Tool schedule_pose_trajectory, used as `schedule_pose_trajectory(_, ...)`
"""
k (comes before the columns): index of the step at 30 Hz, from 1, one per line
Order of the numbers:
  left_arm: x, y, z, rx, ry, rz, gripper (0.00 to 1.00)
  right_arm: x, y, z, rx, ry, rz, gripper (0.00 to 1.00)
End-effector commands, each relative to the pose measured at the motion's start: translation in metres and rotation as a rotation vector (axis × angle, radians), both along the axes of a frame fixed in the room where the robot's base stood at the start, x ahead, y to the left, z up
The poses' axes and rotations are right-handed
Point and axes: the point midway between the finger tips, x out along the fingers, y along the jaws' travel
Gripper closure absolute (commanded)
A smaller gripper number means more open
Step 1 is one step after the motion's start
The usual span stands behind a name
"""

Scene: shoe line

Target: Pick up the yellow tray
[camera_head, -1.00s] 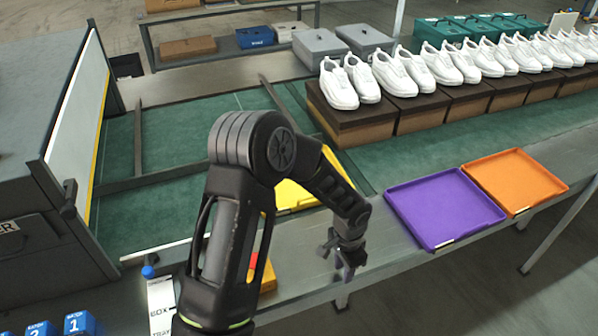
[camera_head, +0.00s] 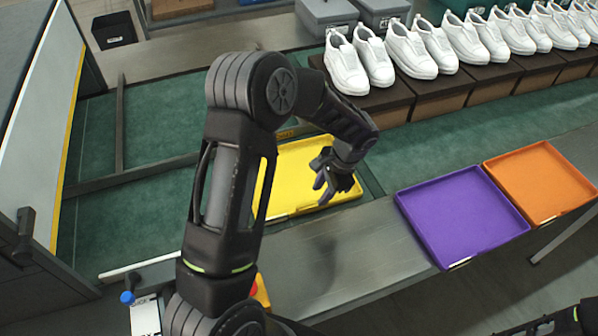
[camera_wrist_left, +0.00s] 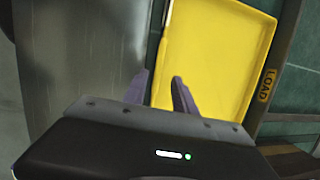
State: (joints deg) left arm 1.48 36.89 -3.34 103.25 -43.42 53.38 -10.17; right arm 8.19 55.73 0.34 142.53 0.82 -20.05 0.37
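The yellow tray (camera_head: 308,192) lies flat on the green conveyor beside the metal ledge, partly hidden behind my left arm in the head view. It fills the upper middle of the left wrist view (camera_wrist_left: 215,50). My left gripper (camera_head: 322,184) hangs over the right part of the tray. In the wrist view its two fingers (camera_wrist_left: 160,92) are spread apart with nothing between them, near the tray's edge. I cannot tell the height of the fingertips above the tray. A part of my right arm shows at the bottom right of the head view, with its gripper unclear.
A purple tray (camera_head: 462,215) and an orange tray (camera_head: 545,182) lie to the right. White shoes (camera_head: 408,50) stand on brown boxes (camera_head: 440,98) behind. A LOAD label (camera_wrist_left: 267,85) is beside the yellow tray. The metal ledge (camera_head: 340,250) in front is clear.

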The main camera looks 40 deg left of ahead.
Motion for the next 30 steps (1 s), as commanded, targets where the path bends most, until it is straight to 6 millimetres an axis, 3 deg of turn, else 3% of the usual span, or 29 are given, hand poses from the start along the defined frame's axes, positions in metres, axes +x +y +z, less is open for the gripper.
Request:
schedule_pose_trajectory(7, 0.000, 0.000, -0.003, -0.001, 0.001, 0.000, 0.67, 0.000, 0.000, -0.002, 0.000, 0.000, 0.000, 0.64)
schedule_pose_trajectory(15, -0.003, 0.006, -0.027, -0.001, 0.001, 0.000, 0.67, 0.001, 0.001, -0.015, 0.004, -0.006, 0.001, 0.64)
schedule_pose_trajectory(25, -0.004, 0.007, -0.028, -0.001, 0.001, 0.000, 0.67, 0.001, 0.002, -0.015, 0.004, -0.006, 0.001, 0.64)
schedule_pose_trajectory(30, -0.008, 0.011, -0.049, -0.002, 0.003, 0.001, 0.67, 0.002, 0.002, -0.025, 0.006, -0.010, 0.002, 0.64)
